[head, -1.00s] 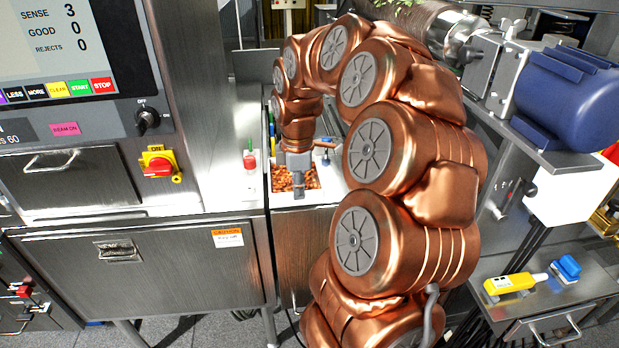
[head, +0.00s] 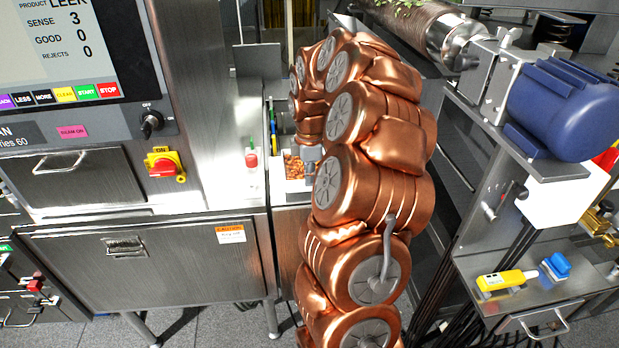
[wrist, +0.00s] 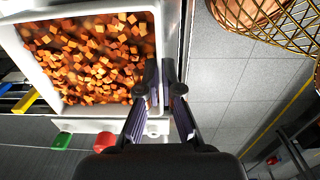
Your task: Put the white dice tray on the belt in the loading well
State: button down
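The white dice tray (wrist: 100,110) is full of orange cubes and fills the upper left of the wrist view. My gripper (wrist: 161,76) has its two fingers close together around the tray's right wall, with the white wall between them. In the head view the tray (head: 293,184) shows only in part, behind my arm and beside the steel cabinet. I cannot tell whether the tray is raised or resting. The belt in the loading well cannot be made out clearly.
A red button (wrist: 105,141) and a green one (wrist: 62,140) lie just beside the tray. A wire basket (wrist: 275,25) is at upper right. Open floor (wrist: 240,90) shows right of the tray.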

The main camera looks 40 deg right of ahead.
jog(key=shift+f, duration=0.7)
jog(key=shift+f, duration=0.15)
jog(key=c, duration=1.3)
grip_release()
